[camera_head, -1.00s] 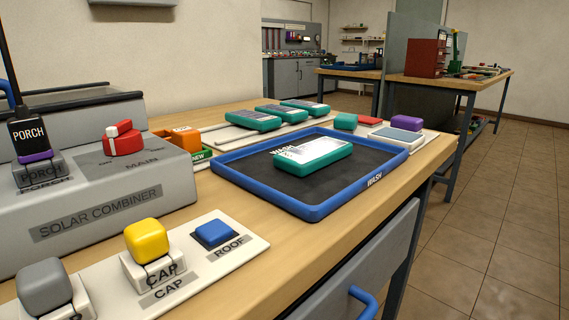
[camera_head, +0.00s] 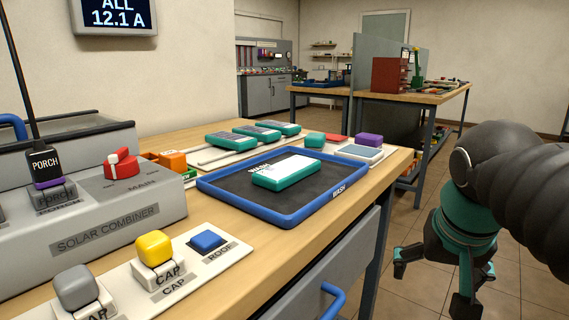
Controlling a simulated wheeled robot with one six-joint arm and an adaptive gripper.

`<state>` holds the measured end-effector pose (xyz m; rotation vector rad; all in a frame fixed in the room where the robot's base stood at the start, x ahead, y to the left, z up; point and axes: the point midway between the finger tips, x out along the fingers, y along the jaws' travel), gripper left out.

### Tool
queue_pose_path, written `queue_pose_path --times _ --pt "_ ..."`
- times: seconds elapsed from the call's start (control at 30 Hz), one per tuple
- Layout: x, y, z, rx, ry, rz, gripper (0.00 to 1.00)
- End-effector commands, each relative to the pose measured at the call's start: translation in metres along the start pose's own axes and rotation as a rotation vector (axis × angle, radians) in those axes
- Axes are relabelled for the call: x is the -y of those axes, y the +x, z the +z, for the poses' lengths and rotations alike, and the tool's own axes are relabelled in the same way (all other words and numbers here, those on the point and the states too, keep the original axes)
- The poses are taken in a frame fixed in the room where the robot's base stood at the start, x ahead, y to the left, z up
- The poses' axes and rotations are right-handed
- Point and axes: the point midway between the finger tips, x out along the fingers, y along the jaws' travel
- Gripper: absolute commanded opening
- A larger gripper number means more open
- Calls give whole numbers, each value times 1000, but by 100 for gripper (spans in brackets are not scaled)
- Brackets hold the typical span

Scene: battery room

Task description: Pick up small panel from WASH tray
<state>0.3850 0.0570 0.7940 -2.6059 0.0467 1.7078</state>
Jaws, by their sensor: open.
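The small panel (camera_head: 287,171) is a teal-edged block with a pale, glossy top. It lies flat in the WASH tray (camera_head: 262,213), a blue-rimmed tray with a dark floor on the wooden bench. My gripper (camera_head: 432,284) hangs at the lower right, beyond the bench's right edge and over the floor. It is open and empty, with its fingers pointing down, well apart from the panel and the tray. Nothing covers the panel.
Several teal panels (camera_head: 231,140) lie in a row behind the tray. A grey SOLAR COMBINER box (camera_head: 105,215) and a white strip with switches (camera_head: 226,252) stand left and in front. A drawer with a blue handle (camera_head: 332,298) is below the bench edge.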

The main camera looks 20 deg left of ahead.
Motion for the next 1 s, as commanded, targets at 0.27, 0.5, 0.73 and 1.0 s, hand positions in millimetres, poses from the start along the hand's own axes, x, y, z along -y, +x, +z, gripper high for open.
queue_pose_path --times 0.27,0.5,0.73,1.0 --pt "87 -78 -96 33 54 42 96" --pt "173 -131 -142 35 144 89 96" --pt "249 -169 -150 26 246 124 96" --pt "288 -187 -142 17 318 142 96"
